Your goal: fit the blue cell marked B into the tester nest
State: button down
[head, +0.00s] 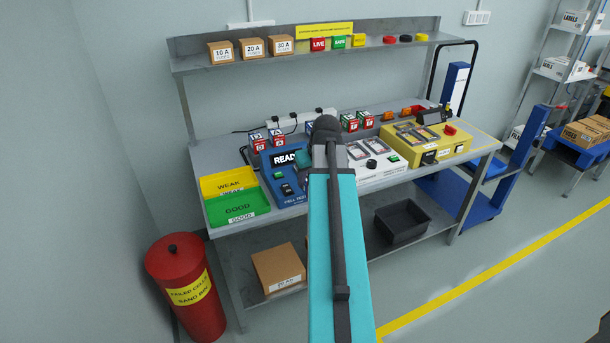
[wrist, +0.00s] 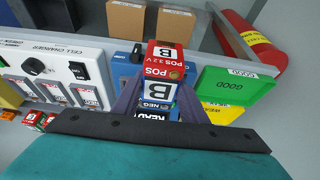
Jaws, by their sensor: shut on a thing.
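My gripper (wrist: 160,92) is shut on a cell marked B (wrist: 162,70) in the wrist view, one finger on each side. The cell has a red end printed POS, white B labels and a blue part printed NEG. The blue tester (head: 287,198) stands on the bench in the head view, with a display whose visible letters are READ. It also shows behind the cell in the wrist view (wrist: 118,50). My arm and the held cell cover part of the tester. I cannot make out the nest or whether the cell touches it.
A green GOOD tray (head: 238,207) and a yellow WEAK tray (head: 228,184) lie left of the tester. A white cell charger (head: 375,178) and a yellow unit (head: 425,139) stand to its right. Several other cells (head: 349,122) stand along the back. A shelf (head: 290,57) runs above.

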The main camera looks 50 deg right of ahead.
jog(key=shift+w+d, duration=0.1)
jog(key=shift+w+d+f+p, duration=0.2)
jog(key=shift+w+d+p, duration=0.55)
jog(key=shift+w+d, duration=1.1)
jog(key=shift+w+d+f+p, duration=0.25)
jog(key=shift+w+d+p, duration=0.45)
jog(key=shift+w+d, duration=1.15)
jog(key=shift+w+d+f+p, duration=0.2)
jog(key=shift+w+d+p, duration=0.55)
jog(key=shift+w+d, duration=1.1)
jog(key=shift+w+a, duration=0.3)
jog(key=shift+s+f+p, duration=0.1)
jog(key=shift+f+p, duration=0.75)
jog(key=shift+f, duration=1)
